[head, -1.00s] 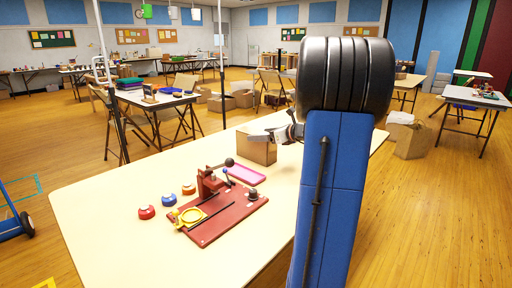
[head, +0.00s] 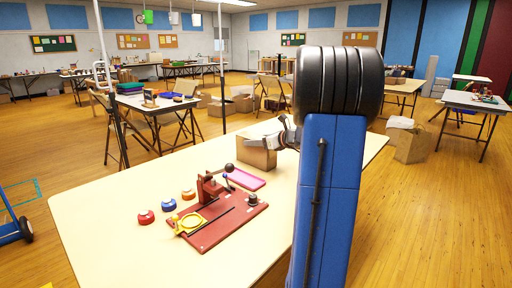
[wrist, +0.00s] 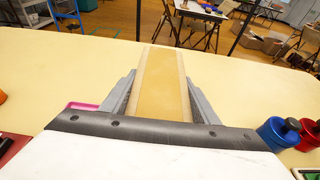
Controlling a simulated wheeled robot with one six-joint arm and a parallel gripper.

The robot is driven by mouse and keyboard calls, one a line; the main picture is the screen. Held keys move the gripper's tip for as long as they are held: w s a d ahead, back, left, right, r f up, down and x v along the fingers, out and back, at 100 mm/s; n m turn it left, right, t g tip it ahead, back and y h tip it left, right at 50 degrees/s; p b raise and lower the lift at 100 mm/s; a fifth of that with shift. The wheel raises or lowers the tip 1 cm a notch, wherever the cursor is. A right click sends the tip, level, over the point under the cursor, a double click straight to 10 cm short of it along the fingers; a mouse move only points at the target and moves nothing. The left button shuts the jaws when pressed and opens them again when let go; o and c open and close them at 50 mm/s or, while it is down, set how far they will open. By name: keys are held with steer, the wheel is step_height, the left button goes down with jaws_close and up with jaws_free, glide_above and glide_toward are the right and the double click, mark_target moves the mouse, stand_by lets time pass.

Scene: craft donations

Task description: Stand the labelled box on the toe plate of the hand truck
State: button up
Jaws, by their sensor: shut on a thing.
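A plain brown cardboard box (head: 257,157) is at the far part of the cream table. In the wrist view the box (wrist: 162,85) fills the space between my gripper's two grey fingers (wrist: 160,98), which are closed on its sides. In the head view my gripper (head: 268,139) is at the top of the box, partly hidden by my arm. I cannot tell whether the box touches the table, and no label shows. The blue hand truck (head: 12,230) is cut off at the left edge, with a dark wheel on the floor; its toe plate cannot be made out.
The cream table (head: 100,205) carries a red press board (head: 225,222), a pink tray (head: 245,179) and several round coloured pieces. Blue and red containers (wrist: 280,132) are at the right in the wrist view. Open wood floor lies between the table and hand truck.

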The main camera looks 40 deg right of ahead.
step_height(320, 180, up, 10)
steer(key=shift+r, duration=0.1)
stand_by(0.4)
